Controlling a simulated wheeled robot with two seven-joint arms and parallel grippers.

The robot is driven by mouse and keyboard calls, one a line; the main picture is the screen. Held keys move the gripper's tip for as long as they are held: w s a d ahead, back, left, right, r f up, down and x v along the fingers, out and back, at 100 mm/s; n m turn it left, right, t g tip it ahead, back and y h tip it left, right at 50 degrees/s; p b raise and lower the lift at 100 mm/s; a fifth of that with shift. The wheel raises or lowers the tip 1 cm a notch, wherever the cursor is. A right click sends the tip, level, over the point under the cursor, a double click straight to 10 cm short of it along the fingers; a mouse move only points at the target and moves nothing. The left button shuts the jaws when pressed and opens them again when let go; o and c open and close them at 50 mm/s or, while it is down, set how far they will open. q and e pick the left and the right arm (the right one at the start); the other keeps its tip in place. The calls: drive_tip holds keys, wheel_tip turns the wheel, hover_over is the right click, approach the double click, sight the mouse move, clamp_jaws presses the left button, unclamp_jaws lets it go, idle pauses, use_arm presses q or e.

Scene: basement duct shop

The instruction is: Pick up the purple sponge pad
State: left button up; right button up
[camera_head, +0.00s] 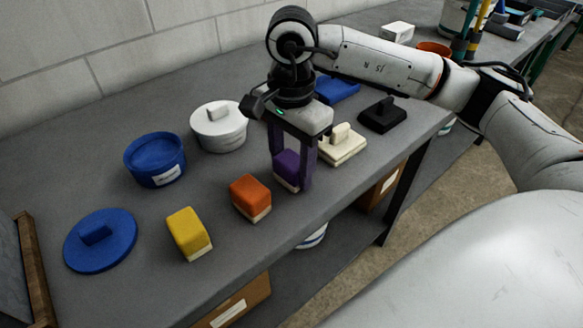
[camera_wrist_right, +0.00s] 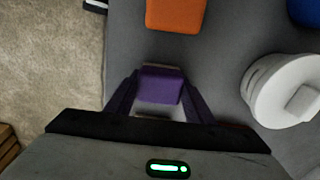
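The purple sponge pad (camera_head: 287,168) is a small block with a pale base, at the front part of the grey bench. My right gripper (camera_head: 292,178) points down over it, with one dark finger on each side. In the right wrist view, the pad (camera_wrist_right: 161,86) sits between the fingertips of the gripper (camera_wrist_right: 160,90). The fingers look close to its sides, but I cannot tell if they press on it. The pad appears to be at bench level; its underside is partly hidden. My left gripper is not in view.
An orange sponge (camera_head: 250,197) and a yellow sponge (camera_head: 189,234) stand left of the pad. A cream block (camera_head: 342,146) is close on the right, with a black one (camera_head: 382,116) beyond. A white lidded tub (camera_head: 219,128) and blue tub (camera_head: 155,160) stand behind.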

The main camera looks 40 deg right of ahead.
sight(292, 159)
drive_tip(key=c, duration=0.4)
wheel_tip(292, 159, up, 10)
idle(0.3)
